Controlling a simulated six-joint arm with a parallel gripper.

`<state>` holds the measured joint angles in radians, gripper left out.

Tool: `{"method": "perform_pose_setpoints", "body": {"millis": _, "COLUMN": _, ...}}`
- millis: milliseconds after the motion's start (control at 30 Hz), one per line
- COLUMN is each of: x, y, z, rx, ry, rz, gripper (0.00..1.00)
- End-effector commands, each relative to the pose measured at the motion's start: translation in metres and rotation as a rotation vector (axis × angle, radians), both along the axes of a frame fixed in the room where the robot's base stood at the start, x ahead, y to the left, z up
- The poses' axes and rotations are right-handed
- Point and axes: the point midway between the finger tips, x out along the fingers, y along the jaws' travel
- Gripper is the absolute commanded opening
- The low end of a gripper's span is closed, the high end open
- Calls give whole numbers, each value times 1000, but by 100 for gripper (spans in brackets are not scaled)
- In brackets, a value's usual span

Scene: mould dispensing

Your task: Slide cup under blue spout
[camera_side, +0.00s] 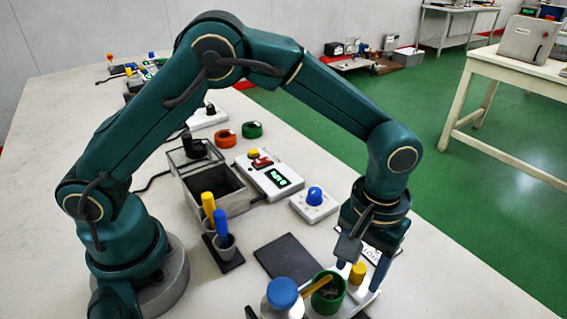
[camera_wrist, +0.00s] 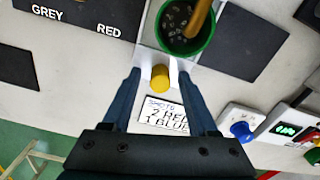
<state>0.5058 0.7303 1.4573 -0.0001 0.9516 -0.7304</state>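A green cup-like container (camera_side: 327,296) holds dark granules and a yellow stick. It stands on a white base near the lower edge of the side view and also shows at the top of the wrist view (camera_wrist: 184,42). A round blue-topped part (camera_side: 282,292) is left of it. I cannot make out a spout on it. A yellow knob (camera_side: 357,272) is right of the green container. It also shows in the wrist view (camera_wrist: 160,77), between my fingers' lines. My gripper (camera_side: 362,262) is open, with nothing visibly held; its fingers are spread in the wrist view (camera_wrist: 160,75).
A dark pad (camera_side: 290,258) lies left of my gripper. A blue-knob box (camera_side: 314,206), a display box (camera_side: 270,176) and an open grey bin (camera_side: 218,190) stand behind.

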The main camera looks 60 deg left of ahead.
Motion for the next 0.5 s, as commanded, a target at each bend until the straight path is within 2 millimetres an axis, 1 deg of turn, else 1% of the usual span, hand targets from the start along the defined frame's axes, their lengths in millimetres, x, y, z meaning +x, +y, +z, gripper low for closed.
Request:
{"method": "perform_pose_setpoints", "body": {"millis": 167, "x": 0, "y": 0, "z": 4, "rx": -1, "ry": -1, "rz": 0, "gripper": 59}}
{"method": "perform_pose_setpoints", "body": {"millis": 400, "x": 1, "y": 0, "z": 36, "rx": -2, "ry": -4, "rz": 0, "gripper": 59}}
{"method": "perform_pose_setpoints", "body": {"millis": 500, "x": 1, "y": 0, "z": 46, "rx": -1, "ry": -3, "rz": 0, "gripper": 59}}
